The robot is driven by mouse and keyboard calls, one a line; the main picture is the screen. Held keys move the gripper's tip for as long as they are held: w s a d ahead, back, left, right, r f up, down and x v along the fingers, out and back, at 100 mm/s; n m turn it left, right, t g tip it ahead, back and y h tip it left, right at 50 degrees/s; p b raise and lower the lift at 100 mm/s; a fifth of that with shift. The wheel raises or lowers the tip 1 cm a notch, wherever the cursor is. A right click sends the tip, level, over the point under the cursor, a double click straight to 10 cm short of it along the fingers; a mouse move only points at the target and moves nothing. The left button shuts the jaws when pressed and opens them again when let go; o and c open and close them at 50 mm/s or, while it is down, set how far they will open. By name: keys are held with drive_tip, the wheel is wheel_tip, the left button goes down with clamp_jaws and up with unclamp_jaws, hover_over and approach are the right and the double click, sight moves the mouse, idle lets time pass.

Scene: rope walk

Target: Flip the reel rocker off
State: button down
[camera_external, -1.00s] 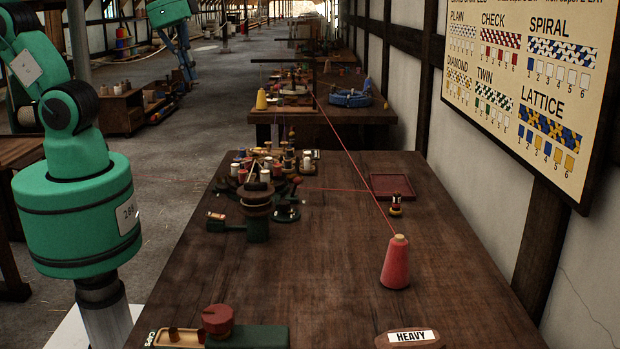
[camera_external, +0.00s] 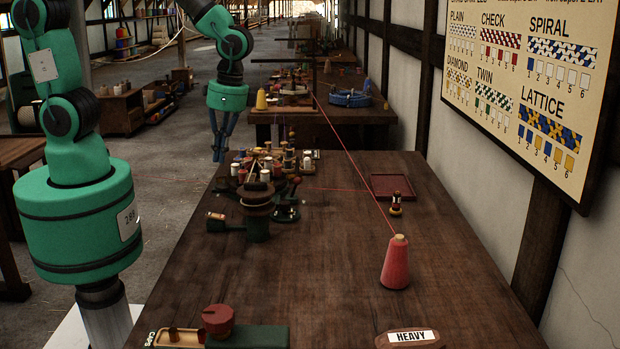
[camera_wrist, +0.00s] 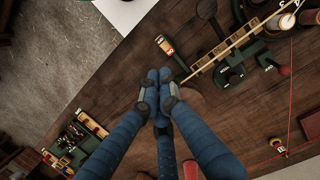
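A small switch with red and cream markings (camera_external: 216,216), which looks like the reel rocker, sits at the left end of a green base (camera_external: 256,230) on the long table. It also shows above the fingertips in the wrist view (camera_wrist: 165,45). Which way it is tipped is too small to tell. My gripper (camera_external: 219,155) hangs above and beyond the switch in the external view, fingers pointing down, not touching it. In the wrist view my blue fingers (camera_wrist: 158,93) meet at the tips with nothing seen between them, and hide part of the table.
Bobbins (camera_external: 264,175) crowd the machine beside the switch. A taut red thread runs from the far table to a red cone (camera_external: 396,265). A green box with a red knob (camera_external: 217,320) stands at the near edge. A red tray (camera_external: 391,187) lies right. The table's middle is clear.

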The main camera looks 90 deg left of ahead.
sight(216, 216)
drive_tip(key=shift+f, duration=0.9)
drive_tip(key=s+f+b, duration=0.1)
drive_tip(key=f, duration=0.3)
drive_tip(key=s+f+b, duration=0.1)
drive_tip(key=f, duration=0.4)
drive_tip(key=s+f+b, duration=0.1)
drive_tip(key=f+b, duration=0.1)
drive_tip(key=f, duration=0.2)
drive_tip(key=shift+s+f, duration=0.1)
drive_tip(key=shift+f, duration=0.25)
